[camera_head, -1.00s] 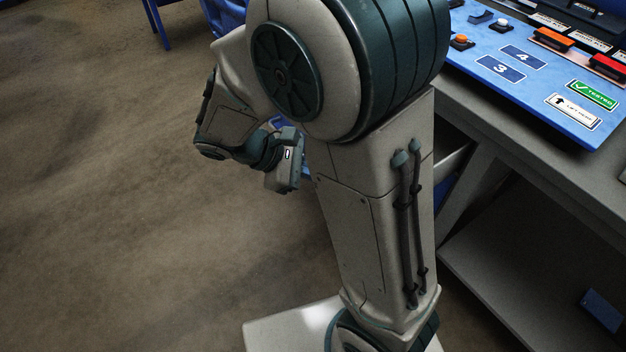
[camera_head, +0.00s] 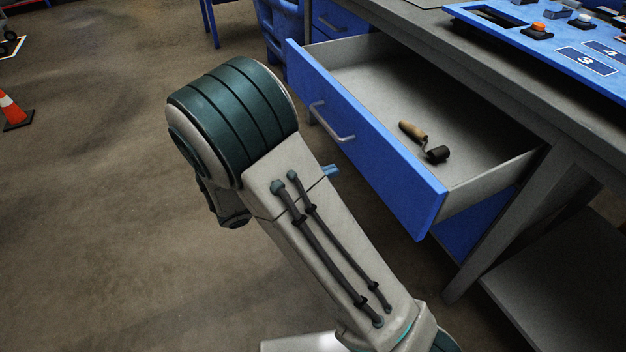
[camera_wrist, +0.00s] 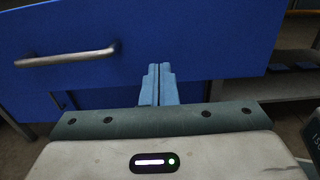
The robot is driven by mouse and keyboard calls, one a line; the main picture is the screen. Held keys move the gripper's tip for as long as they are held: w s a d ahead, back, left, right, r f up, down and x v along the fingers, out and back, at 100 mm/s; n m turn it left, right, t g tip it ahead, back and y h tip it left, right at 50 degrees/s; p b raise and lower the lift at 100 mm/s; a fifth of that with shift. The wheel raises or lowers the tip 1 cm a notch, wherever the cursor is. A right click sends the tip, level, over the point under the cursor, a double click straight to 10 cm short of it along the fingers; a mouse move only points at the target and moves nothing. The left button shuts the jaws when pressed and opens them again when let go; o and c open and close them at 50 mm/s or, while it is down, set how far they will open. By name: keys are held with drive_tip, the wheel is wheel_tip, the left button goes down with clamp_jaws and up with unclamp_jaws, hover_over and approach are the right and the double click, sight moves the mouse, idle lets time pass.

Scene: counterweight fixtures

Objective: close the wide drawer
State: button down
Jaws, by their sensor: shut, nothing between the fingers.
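The wide drawer (camera_head: 372,138) has a blue front with a grey bar handle and stands pulled far out from under the workbench. A roller with a wooden handle (camera_head: 414,131) lies inside it. My gripper (camera_wrist: 159,70) is shut and empty, its blue fingertips side by side in front of the lower part of the drawer front (camera_wrist: 205,40), right of the handle (camera_wrist: 68,57). I cannot tell whether the tips touch the front. In the head view only a blue finger part (camera_head: 332,171) shows past my arm; the rest is hidden.
The workbench (camera_head: 490,75) carries a blue panel (camera_head: 560,35) with buttons and number labels. A lower shelf (camera_head: 560,290) is at the right. An orange cone (camera_head: 12,108) stands at the far left. The floor left of the drawer is clear.

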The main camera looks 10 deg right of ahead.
sight(370, 157)
drive_tip(key=b+x, duration=0.1)
drive_tip(key=x, duration=0.5)
drive_tip(key=shift+d+f+b, duration=0.15)
drive_tip(key=shift+d+b, duration=0.15)
drive_tip(key=shift+d, duration=0.05)
drive_tip(key=shift+x, duration=0.85)
drive_tip(key=shift+w, duration=0.1)
